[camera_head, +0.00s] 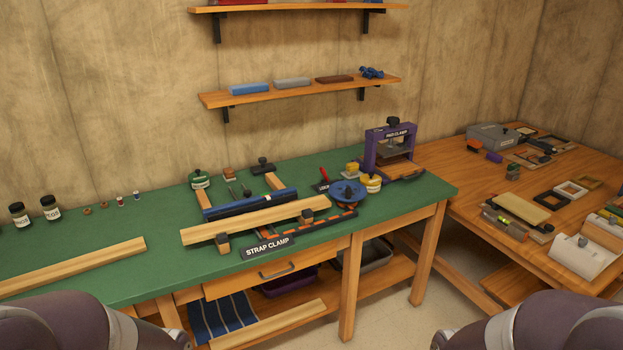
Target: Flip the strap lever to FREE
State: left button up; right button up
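The strap clamp stands on the green-topped workbench (110,205), with its black nameplate (267,246) reading "STRAP CLAMP" at the front edge. A dark blue bar (250,203) and a pale wooden board (255,220) lie across it. At its right end is a blue round knob or wheel (348,190). Just behind and left of the wheel, a small red lever (324,174) stands up beside a small dark label that seems to read "LOCK". The lever's base is too small to make out. Neither gripper shows; only parts of my arms appear at the bottom corners.
A purple pad clamp (390,148) stands right of the strap clamp. Small jars (50,208) and a long board (75,265) lie left. A wooden table (480,245) with frames and tools is at right. Two shelves (300,93) hang above.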

aim_at(322, 170)
jog(key=i+l+u, duration=0.15)
jog(key=i+u, duration=0.35)
jog(key=i+l+u, duration=0.95)
jog(key=i+l, duration=0.2)
jog(key=l, duration=0.15)
jog(key=i+l, duration=0.35)
jog(key=l, duration=0.3)
jog(key=j+u, duration=0.05)
